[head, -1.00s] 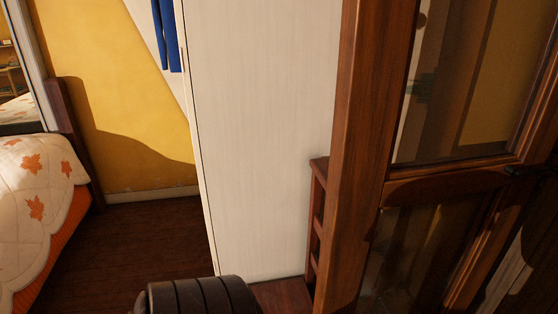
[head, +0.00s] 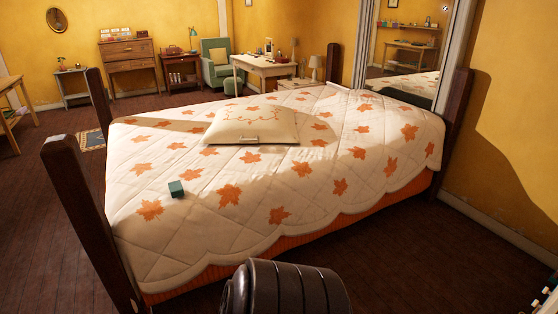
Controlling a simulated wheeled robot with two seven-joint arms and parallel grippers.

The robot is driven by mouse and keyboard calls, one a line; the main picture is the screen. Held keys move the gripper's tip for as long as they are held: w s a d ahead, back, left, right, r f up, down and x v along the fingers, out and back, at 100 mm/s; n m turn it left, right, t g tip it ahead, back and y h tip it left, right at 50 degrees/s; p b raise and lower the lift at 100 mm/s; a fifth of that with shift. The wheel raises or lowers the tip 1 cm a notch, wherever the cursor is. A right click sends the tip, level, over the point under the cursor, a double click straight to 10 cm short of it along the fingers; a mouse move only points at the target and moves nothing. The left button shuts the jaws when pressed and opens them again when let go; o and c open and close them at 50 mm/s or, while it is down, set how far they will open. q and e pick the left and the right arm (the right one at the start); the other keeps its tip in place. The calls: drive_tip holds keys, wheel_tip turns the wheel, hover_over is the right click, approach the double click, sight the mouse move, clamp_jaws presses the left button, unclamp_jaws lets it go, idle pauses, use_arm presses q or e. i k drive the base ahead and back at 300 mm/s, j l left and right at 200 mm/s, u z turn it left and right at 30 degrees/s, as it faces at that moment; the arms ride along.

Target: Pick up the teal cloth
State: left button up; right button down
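A small teal, block-shaped thing (head: 176,189) lies on the near left part of the bed, on the quilt (head: 330,205). It is the only teal thing on the bed; it is too small to tell whether it is folded cloth. Neither of my grippers shows. A dark ribbed part, which seems to be my own, is at the bottom middle of the head view.
A cream pillow (head: 252,124) lies on the bed. Dark wooden bedposts (head: 88,215) rise at the near left corner and elsewhere. Bare dark floor (head: 50,235) lies left of the bed. A desk (head: 272,68) and green armchair (head: 217,60) stand behind.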

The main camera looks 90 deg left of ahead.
sight(176, 189)
drive_tip(key=u, duration=3.55)
drive_tip(key=z, duration=3.7)
drive_tip(key=u, duration=3.7)
